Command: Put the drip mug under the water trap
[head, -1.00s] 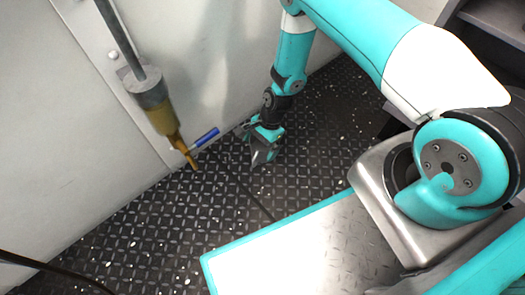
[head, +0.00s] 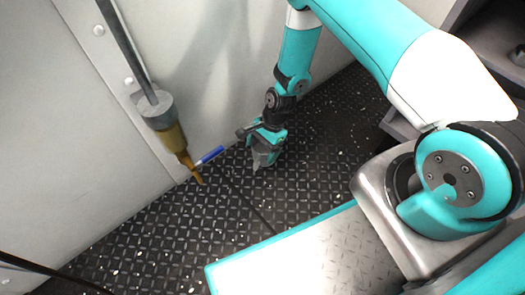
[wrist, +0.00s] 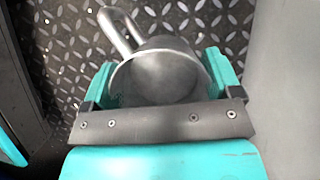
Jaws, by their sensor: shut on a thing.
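The drip mug (wrist: 165,75) is a plain grey metal cup with a loop handle pointing to the upper left in the wrist view. It sits between the two teal fingers of my gripper (wrist: 161,80), which is shut on it. In the head view my gripper (head: 264,150) is low by the wall, close to the deck, and the mug is hard to make out there. The water trap (head: 169,134) is an amber bowl with a grey top and a narrow brass outlet, hanging on a dark pipe. My gripper is to the right of the outlet, apart from it.
A blue lever (head: 210,155) sticks out beside the trap's outlet, on my gripper's side. The pale wall (head: 215,60) stands behind. A black cable (head: 45,270) shows at lower left.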

